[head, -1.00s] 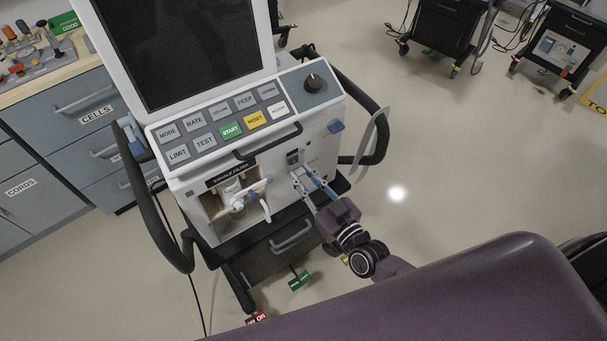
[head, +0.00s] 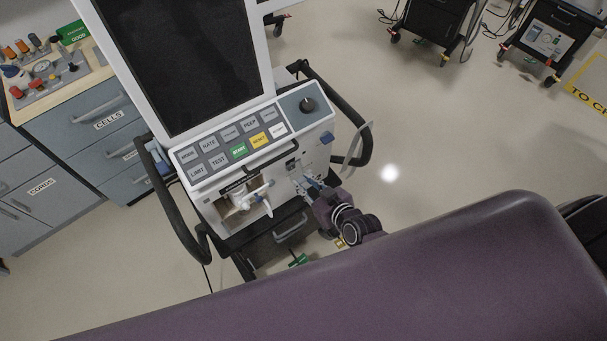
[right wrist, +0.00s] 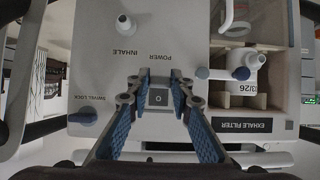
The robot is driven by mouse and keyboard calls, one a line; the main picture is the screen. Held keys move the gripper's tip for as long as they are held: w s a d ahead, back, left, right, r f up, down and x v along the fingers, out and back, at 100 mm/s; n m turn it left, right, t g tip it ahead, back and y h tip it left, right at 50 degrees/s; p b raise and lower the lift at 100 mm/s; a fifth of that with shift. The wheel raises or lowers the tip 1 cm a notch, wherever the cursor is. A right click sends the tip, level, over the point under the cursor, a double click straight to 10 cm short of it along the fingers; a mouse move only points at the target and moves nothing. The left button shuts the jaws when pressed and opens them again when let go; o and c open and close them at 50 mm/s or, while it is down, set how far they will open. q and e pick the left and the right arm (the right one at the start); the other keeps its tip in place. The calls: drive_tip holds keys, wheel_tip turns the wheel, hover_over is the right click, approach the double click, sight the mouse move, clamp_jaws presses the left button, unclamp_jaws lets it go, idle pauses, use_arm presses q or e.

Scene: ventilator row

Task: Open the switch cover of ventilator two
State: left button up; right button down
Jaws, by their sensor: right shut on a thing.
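The ventilator (head: 262,185) stands in the middle of the head view, a white machine with a dark screen and a button panel. In the right wrist view its front (right wrist: 185,60) appears upside down, with the POWER label just above the switch area. My right gripper (right wrist: 159,80) has its blue-padded fingers around the small power switch cover (right wrist: 158,97), shut on it; an "O" mark shows there. In the head view the right gripper (head: 309,186) reaches the front's lower right, and its arm partly hides the fingertips. My left gripper is not in view.
An open exhale filter bay (head: 246,204) with a white fitting lies left of the gripper. A black side handle (head: 356,130) and a thin pale plate (head: 357,143) are to the right. Drawers (head: 85,120) stand at left.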

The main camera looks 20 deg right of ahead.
sight(302, 180)
drive_tip(key=shift+s+r+g+p, duration=0.15)
drive_tip(key=shift+r+g+p, duration=0.5)
drive_tip(key=shift+r+g, duration=0.05)
drive_tip(key=shift+r+g+h, duration=0.2)
drive_tip(key=shift+g+h, duration=0.1)
drive_tip(key=shift+g, duration=0.1)
drive_tip(key=r+g, duration=0.1)
drive_tip(key=g+h, duration=0.1)
drive_tip(key=g, duration=0.1)
drive_tip(key=shift+s+d+r, duration=0.15)
drive_tip(key=shift+r, duration=0.2)
wheel_tip(302, 180, up, 2)
drive_tip(key=g+h, duration=0.1)
drive_tip(key=g, duration=0.2)
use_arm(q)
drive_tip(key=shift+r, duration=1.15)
use_arm(e)
drive_tip(key=shift+w+a+r+g+h, duration=0.1)
drive_tip(key=shift+w+r+g+h, duration=0.3)
drive_tip(key=shift+g, duration=0.6)
drive_tip(key=shift+w+a+r+g+h, duration=0.15)
drive_tip(key=shift+r+g, duration=0.45)
drive_tip(key=shift+g, duration=0.4)
drive_tip(key=shift+w+r+g+h, duration=0.1)
drive_tip(key=shift+r+g+h, duration=0.3)
drive_tip(key=shift+g, duration=0.6)
drive_tip(key=shift+r+g, duration=0.15)
drive_tip(key=shift+g, duration=0.15)
